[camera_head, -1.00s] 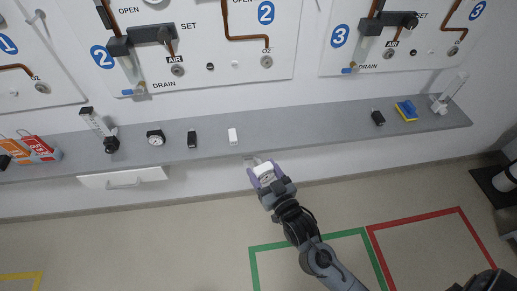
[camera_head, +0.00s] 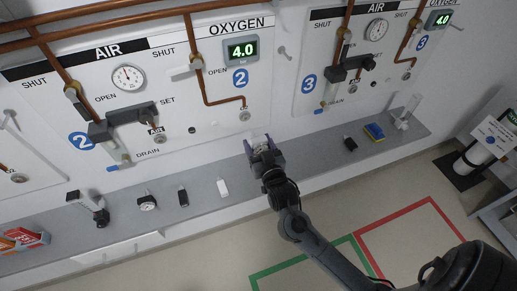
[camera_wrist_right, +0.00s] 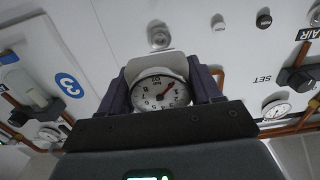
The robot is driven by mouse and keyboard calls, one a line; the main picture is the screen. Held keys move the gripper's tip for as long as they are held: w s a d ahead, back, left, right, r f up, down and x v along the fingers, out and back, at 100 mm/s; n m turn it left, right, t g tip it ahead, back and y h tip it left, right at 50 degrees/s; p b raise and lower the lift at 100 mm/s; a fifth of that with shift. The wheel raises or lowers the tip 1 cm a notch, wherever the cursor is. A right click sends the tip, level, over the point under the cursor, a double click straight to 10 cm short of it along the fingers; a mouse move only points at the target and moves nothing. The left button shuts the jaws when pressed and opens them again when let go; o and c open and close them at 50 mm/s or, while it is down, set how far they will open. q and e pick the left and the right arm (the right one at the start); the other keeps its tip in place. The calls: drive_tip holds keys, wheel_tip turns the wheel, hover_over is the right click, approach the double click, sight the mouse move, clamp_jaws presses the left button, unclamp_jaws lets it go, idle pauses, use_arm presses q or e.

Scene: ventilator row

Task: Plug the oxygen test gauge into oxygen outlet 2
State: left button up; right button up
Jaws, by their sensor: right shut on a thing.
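My right gripper (camera_head: 259,146) is shut on the oxygen test gauge (camera_wrist_right: 160,92), a round white dial with a red needle; the gauge is mostly hidden by the gripper in the head view. In the right wrist view the dial sits between the two dark fingers of the gripper (camera_wrist_right: 162,82). Oxygen outlet 2 (camera_head: 244,115) is a round metal socket at the lower right of the panel marked 2. The gripper is just below it in the head view, with a visible gap. In the wrist view a metal socket (camera_wrist_right: 160,37) shows beyond the gauge. My left gripper is not in view.
A grey shelf (camera_head: 315,150) runs below the panels. It bears a dark-rimmed dial gauge (camera_head: 147,203), a black block (camera_head: 183,197), a white block (camera_head: 222,188), flowmeters (camera_head: 98,212) and a blue-yellow item (camera_head: 373,131). The air outlet (camera_head: 159,137) is left of outlet 2.

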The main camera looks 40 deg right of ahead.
sight(254, 135)
drive_tip(key=b+x, duration=0.2)
drive_tip(key=x, duration=0.3)
drive_tip(key=shift+w+d, duration=0.1)
drive_tip(key=shift+w, duration=0.2)
drive_tip(key=shift+w, duration=0.15)
idle(0.5)
drive_tip(key=shift+d, duration=0.1)
idle(0.4)
drive_tip(key=shift+w+d, duration=0.2)
drive_tip(key=shift+w, duration=0.45)
drive_tip(key=shift+w+d, duration=0.2)
drive_tip(key=shift+w, duration=0.2)
idle(0.4)
idle(0.4)
